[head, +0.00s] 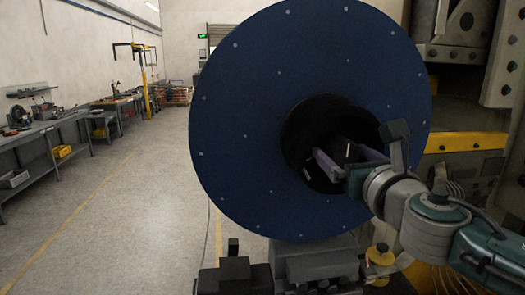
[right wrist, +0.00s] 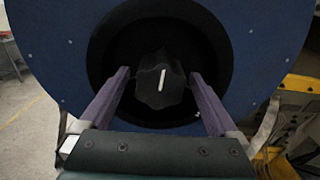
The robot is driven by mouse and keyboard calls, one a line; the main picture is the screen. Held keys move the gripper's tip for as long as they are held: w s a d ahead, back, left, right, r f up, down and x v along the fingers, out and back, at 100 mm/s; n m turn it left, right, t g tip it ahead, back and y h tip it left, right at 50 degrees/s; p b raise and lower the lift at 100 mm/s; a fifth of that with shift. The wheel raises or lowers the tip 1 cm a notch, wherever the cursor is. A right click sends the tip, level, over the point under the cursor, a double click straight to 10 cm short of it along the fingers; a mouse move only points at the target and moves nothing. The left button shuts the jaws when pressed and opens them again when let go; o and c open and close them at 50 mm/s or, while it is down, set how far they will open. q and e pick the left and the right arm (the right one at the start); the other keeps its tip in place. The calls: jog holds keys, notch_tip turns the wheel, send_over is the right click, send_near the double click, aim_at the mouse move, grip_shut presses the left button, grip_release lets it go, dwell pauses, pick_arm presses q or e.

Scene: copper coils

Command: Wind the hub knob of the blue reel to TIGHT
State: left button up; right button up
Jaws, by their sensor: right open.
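The blue reel (head: 245,110) fills the middle of the head view, a large disc with small pale dots and a dark round hub recess. It also shows in the right wrist view (right wrist: 65,55). Inside the recess sits the dark, lobed hub knob (right wrist: 150,90) with a white mark, nearly upright and slightly tilted. My right gripper (right wrist: 160,76) is open, its purple fingers reaching into the recess, one on each side of the knob, with visible gaps. In the head view its fingers partly hide the knob. No TIGHT marking is readable. My left gripper is not in view.
A dark stand (head: 315,262) is below the reel. Yellow and grey machinery (head: 465,140) stands close on the right. Workbenches (head: 45,140) line the left wall. The floor (head: 130,215) left of the reel is clear.

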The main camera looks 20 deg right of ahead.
jog(key=c, duration=1.4)
jog(key=shift+o, duration=0.2)
jog(key=m+b, duration=0.1)
jog(key=m, duration=0.4)
jog(key=shift+m+b, duration=0.3)
jog(key=shift+b, duration=0.1)
jog(key=m+b, duration=0.1)
jog(key=m, duration=0.5)
jog(key=m+b, duration=0.1)
jog(key=m, duration=0.5)
jog(key=shift+m, duration=0.3)
jog(key=m, duration=0.5)
jog(key=shift+m, duration=0.3)
